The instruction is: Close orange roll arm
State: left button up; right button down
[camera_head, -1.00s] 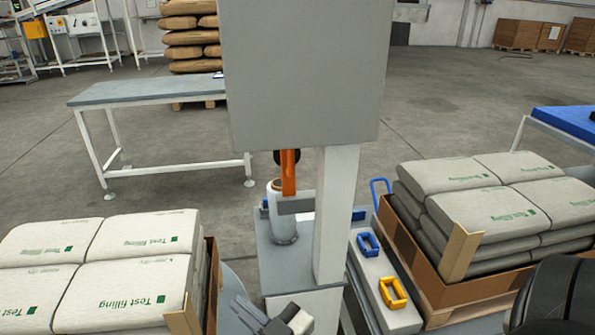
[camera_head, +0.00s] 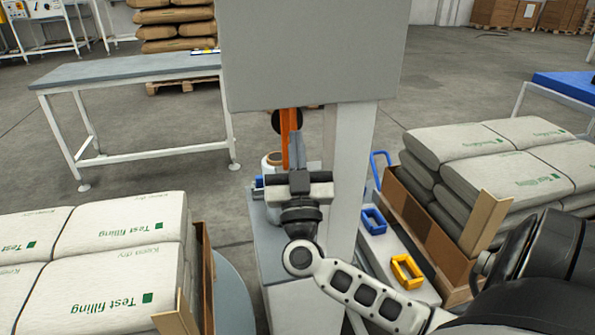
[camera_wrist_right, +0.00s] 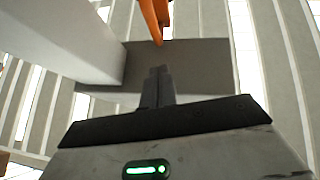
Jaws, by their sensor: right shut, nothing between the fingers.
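The orange roll arm (camera_head: 285,135) hangs below the big grey box on the white post in the head view. Its lower part is partly hidden behind my right gripper. My right gripper (camera_head: 297,138) points up at it, fingers shut and empty. In the right wrist view the orange arm (camera_wrist_right: 154,16) comes down from the top, just beyond the shut fingertips (camera_wrist_right: 160,72). A small gap shows between them there; I cannot tell the depth. A white roll (camera_head: 268,166) stands just left of my gripper, partly hidden. My left gripper is not in view.
The white post (camera_head: 349,180) stands close to the right of my gripper, under the grey box (camera_head: 308,55). Filled bags on pallets stand at left (camera_head: 120,228) and right (camera_head: 470,155).

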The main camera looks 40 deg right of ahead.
aim_at(293, 116)
jog(key=shift+w+d+f+b, duration=0.1)
jog(key=shift+w+d+b, duration=0.15)
jog(key=shift+w+d, duration=0.6)
jog(key=shift+w+d+b, duration=0.2)
jog(key=shift+w+d, duration=0.4)
jog(key=shift+w, duration=0.3)
